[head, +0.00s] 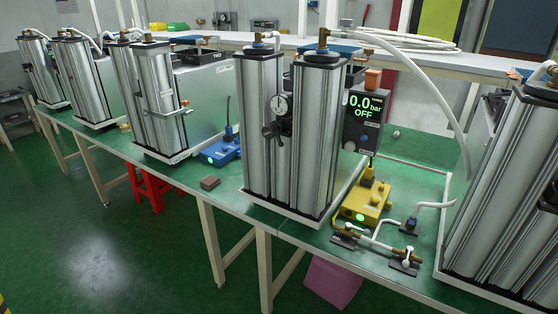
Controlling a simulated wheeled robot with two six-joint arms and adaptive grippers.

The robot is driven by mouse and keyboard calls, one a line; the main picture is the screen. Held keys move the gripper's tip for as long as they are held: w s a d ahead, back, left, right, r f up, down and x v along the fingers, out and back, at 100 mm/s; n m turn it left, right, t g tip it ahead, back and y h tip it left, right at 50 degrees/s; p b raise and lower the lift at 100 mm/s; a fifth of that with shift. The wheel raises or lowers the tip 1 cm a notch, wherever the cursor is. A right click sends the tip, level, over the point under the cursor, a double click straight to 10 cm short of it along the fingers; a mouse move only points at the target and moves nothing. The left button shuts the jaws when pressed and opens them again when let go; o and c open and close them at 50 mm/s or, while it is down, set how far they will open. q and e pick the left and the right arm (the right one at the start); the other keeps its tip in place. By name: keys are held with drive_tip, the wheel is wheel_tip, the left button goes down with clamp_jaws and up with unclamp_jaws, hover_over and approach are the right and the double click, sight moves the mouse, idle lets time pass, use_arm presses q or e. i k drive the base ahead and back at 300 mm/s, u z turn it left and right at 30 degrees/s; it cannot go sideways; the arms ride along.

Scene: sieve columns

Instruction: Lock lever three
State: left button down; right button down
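Sieve column units stand in a row on a green bench. Two more units (80,80) (40,70) stand farther left, and a large one (500,190) is cut off at the right. I see no number labels, so I cannot tell which lever is three. Neither gripper is in view.
A display (363,112) reads 0.0 bar OFF. A yellow box (362,203) and a blue box (222,150) sit on the bench. Pipe fittings (403,259) lie near its front edge. A white hose (425,78) arcs to the right. A red stool (150,185) stands below.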

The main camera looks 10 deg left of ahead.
sight(281, 144)
drive_tip(key=z, duration=0.05)
drive_tip(key=k, duration=0.1)
drive_tip(key=z, duration=0.5)
drive_tip(key=i, duration=0.5)
drive_tip(key=z, duration=0.25)
